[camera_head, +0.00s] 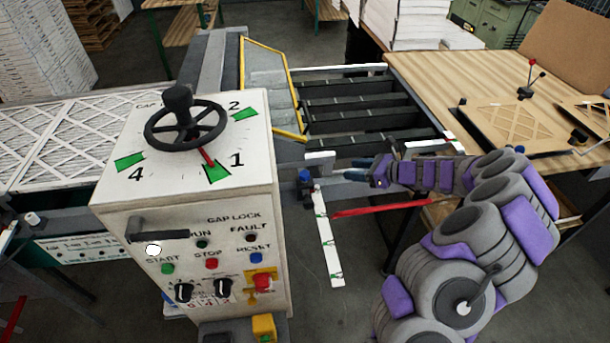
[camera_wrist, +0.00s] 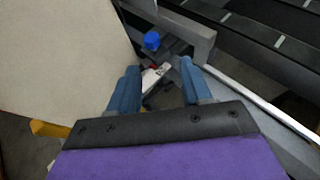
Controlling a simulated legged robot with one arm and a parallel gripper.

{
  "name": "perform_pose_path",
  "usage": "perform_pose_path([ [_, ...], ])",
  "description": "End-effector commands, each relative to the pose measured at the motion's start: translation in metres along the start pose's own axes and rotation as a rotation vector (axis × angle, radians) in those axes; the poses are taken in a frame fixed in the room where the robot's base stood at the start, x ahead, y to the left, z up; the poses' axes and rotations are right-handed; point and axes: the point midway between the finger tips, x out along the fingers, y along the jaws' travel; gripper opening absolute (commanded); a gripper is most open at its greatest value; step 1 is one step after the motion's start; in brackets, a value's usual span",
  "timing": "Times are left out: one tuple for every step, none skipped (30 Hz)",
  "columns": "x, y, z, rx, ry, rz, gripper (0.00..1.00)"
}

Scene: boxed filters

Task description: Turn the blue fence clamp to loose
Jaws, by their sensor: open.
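The blue fence clamp (camera_head: 305,176) is a small blue knob on the machine's rail, just right of the white control box. In the wrist view the blue knob (camera_wrist: 152,40) sits beyond the fingertips, up and slightly left of the gap between them. My gripper (camera_head: 378,170) is to the right of the clamp, pointing left at it, apart from it. In the wrist view its two blue fingers (camera_wrist: 158,75) are spread and nothing is between them that I can see held. The clamp's loose or tight marking is too small to read.
The control box (camera_head: 190,180) with a black handwheel stands close left of the clamp. A white marked strip (camera_head: 328,240) and a red bar (camera_head: 380,208) lie below and right. Dark rollers (camera_head: 360,105) are behind. A wooden table (camera_head: 470,75) is at right.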

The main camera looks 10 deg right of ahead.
Motion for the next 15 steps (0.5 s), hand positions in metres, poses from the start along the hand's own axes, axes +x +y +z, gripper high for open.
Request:
perform_pose_path([
  [-0.004, -0.001, -0.012, -0.006, -0.007, 0.02, 0.49],
  [-0.006, 0.001, -0.015, -0.011, -0.014, 0.035, 0.49],
  [-0.008, 0.003, -0.019, -0.015, -0.019, 0.05, 0.49],
  [-0.008, 0.003, -0.021, -0.018, -0.021, 0.058, 0.49],
  [-0.009, 0.004, -0.022, -0.02, -0.024, 0.064, 0.49],
  [-0.009, 0.005, -0.023, -0.023, -0.026, 0.071, 0.49],
  [-0.008, 0.006, -0.023, -0.025, -0.028, 0.075, 0.49],
  [-0.007, 0.006, -0.023, -0.026, -0.029, 0.077, 0.49],
  [-0.004, 0.006, -0.023, -0.026, -0.03, 0.078, 0.49],
  [-0.002, 0.006, -0.023, -0.026, -0.031, 0.078, 0.49],
  [0.001, 0.006, -0.023, -0.026, -0.031, 0.078, 0.49],
  [0.006, 0.006, -0.023, -0.026, -0.031, 0.078, 0.49],
  [0.011, 0.006, -0.024, -0.026, -0.031, 0.079, 0.49],
  [0.016, 0.006, -0.024, -0.026, -0.031, 0.078, 0.49],
  [0.024, 0.006, -0.024, -0.026, -0.031, 0.077, 0.49],
])
